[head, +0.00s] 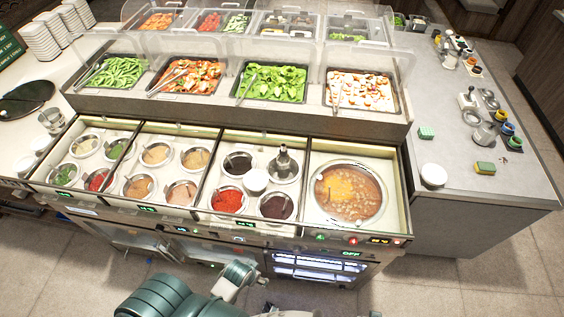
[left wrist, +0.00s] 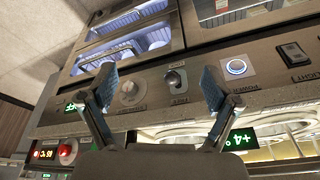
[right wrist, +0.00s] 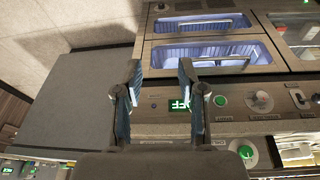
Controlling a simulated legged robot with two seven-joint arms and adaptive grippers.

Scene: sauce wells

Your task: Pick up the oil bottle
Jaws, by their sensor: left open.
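The likely oil bottle (head: 283,162), with a narrow metallic spout, stands upright in the back right well of the third sauce compartment. Neither wrist view shows it. My left gripper (left wrist: 160,82) is open and empty in the left wrist view, its two blue-padded fingers wide apart in front of the counter's control panel. My right gripper (right wrist: 160,74) is open and empty in the right wrist view, its fingers also facing the counter front. In the head view, parts of my arms show at the bottom edge, in front of the counter and away from the bottle.
A large soup pot (head: 347,193) is to the right. Salad trays under clear guards (head: 270,50) rise behind. A side counter (head: 455,210) holds sponges and small jars.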

